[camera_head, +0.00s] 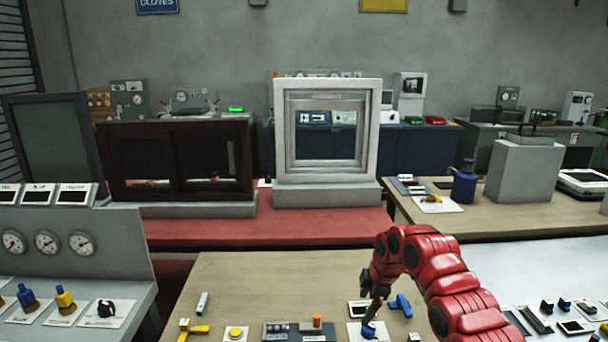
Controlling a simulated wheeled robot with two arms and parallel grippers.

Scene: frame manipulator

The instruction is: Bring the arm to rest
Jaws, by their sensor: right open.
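My right arm, red with dark joints, comes in from the lower right. Its dark gripper (372,300) points down over the near wooden table (240,273) and is open. A small blue item (368,330) on a white card lies just below the fingertips; I cannot tell whether they touch it. A blue-handled tool (400,305) lies just right of the gripper. My left gripper is not in view.
A white frame (376,130) and a brown sliding window (112,165) stand on the red bench (300,228) behind. Yellow tool (194,329), yellow button (235,333) and dark box (275,333) lie on the near table. A gauge panel (100,220) stands left. The table's back middle is clear.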

